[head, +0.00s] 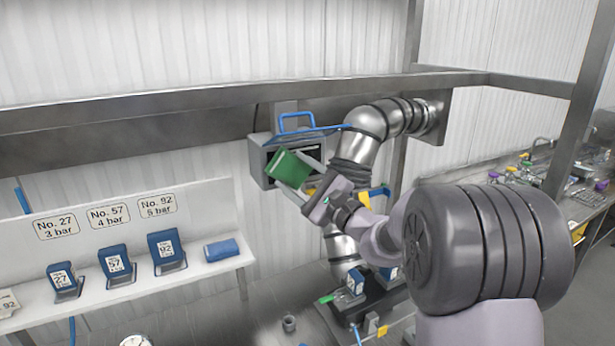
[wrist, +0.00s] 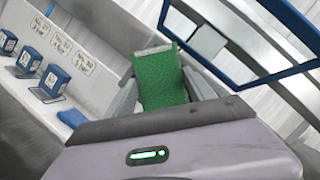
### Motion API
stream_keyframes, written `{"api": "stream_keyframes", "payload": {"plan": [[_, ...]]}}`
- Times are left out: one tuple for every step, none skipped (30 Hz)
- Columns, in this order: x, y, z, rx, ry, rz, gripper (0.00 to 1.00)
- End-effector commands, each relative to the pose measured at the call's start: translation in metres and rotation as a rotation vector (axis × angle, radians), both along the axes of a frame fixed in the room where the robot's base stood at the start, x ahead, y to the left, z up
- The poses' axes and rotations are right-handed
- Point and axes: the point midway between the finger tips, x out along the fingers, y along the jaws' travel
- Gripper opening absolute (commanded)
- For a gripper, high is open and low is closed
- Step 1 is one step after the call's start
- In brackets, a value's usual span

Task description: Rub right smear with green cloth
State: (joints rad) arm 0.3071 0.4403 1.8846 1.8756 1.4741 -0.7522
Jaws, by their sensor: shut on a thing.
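A green cloth (head: 289,169) is in the jaws of my gripper (head: 303,182), in front of a grey box on the wall. In the wrist view the cloth (wrist: 160,82) stands up between the two fingers, with a pale strip along its top edge. A blue-framed clear pane (wrist: 240,42) is tilted up beyond and to the right of the cloth. It also shows in the head view above the box. A pale grey patch (wrist: 208,42) shows at the pane; I cannot tell whether it is a smear. I make out no clear smear in either view.
The grey box (head: 262,165) has a dark opening behind the cloth. A white shelf (head: 110,303) at left carries numbered blue blocks and a blue folded item (head: 221,250). A large silver pipe (head: 368,128) runs close behind my gripper. A cluttered bench (head: 590,205) is at far right.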

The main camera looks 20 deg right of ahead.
Motion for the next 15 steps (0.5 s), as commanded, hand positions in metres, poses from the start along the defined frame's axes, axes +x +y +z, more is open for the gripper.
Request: {"api": "stream_keyframes", "payload": {"plan": [[-0.002,0.008,0.001,0.000,-0.006,0.004,0.30],[-0.003,0.010,0.001,0.000,-0.007,0.004,0.30],[-0.003,0.013,0.002,0.001,-0.007,0.002,0.30],[-0.004,0.014,0.002,0.001,-0.006,0.003,0.30],[-0.004,0.015,0.002,0.001,-0.005,0.002,0.30],[-0.004,0.015,0.002,0.001,-0.005,0.002,0.30],[-0.004,0.014,0.003,0.001,-0.005,0.002,0.30],[-0.004,0.014,0.003,0.001,-0.005,0.001,0.30],[-0.004,0.014,0.003,0.001,-0.005,0.001,0.30],[-0.004,0.014,0.003,0.001,-0.005,0.001,0.30],[-0.004,0.014,0.002,0.001,-0.005,0.001,0.30],[-0.007,0.013,0.002,0.001,-0.006,0.000,0.30],[-0.010,0.012,0.001,0.001,-0.007,0.000,0.30],[-0.014,0.011,0.000,0.001,-0.007,-0.001,0.30],[-0.020,0.010,-0.001,-0.001,-0.005,0.000,0.30]]}}
